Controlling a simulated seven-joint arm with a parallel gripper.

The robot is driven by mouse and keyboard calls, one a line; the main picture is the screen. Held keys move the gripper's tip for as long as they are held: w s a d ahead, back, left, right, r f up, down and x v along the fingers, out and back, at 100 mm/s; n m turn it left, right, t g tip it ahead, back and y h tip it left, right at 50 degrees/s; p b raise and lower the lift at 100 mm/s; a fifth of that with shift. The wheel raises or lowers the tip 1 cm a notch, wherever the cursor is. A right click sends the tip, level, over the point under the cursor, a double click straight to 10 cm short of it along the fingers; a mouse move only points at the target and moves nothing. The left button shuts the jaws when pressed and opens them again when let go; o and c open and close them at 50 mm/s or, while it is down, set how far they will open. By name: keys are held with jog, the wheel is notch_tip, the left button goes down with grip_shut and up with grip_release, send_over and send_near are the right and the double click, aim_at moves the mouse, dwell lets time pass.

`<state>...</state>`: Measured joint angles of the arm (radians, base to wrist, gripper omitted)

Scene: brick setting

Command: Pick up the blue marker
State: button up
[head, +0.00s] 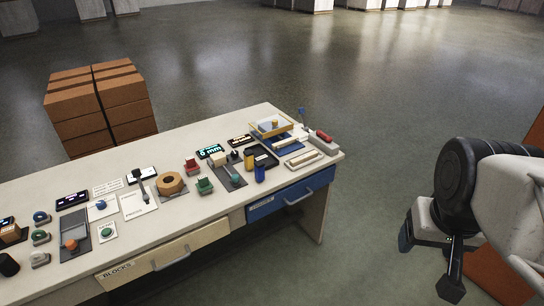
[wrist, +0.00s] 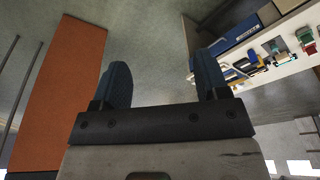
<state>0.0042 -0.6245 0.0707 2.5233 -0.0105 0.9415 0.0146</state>
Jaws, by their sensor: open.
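A small dark blue upright cylinder (head: 259,172), which looks like the blue marker, stands near the right end of the table, beside a similar yellow cylinder (head: 249,158). My gripper (head: 428,270) is off to the right of the table, over the floor, well apart from the cylinder. In the wrist view my gripper (wrist: 162,75) shows two dark fingers spread apart with only floor between them. The tabletop shows upside down at the upper right there, and I cannot pick out the marker for sure.
The table (head: 215,218) holds many small items, including a hexagonal nut (head: 171,183), a black tray (head: 268,156) and a yellow-rimmed box (head: 271,127). A blue drawer (head: 290,199) is in its front. Brown boxes (head: 100,105) stand behind. An orange panel (wrist: 62,85) is beside my gripper.

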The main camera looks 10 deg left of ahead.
jog(key=w+a+r+n, duration=0.1)
jog(key=w+a, duration=0.2)
jog(key=w, duration=0.6)
jog(key=w+a+r+n, duration=0.1)
jog(key=w+a, duration=0.2)
jog(key=w, duration=0.5)
jog(key=n+g, duration=0.3)
jog(key=n, duration=0.4)
send_over(259, 163)
jog(key=f, duration=2.7)
jog(key=shift+d+f, duration=0.1)
jog(key=shift+d, duration=0.1)
jog(key=shift+w+a+f, duration=0.1)
jog(key=shift+a+f, duration=0.05)
jog(key=shift+a, duration=0.05)
jog(key=shift+f, duration=1.3)
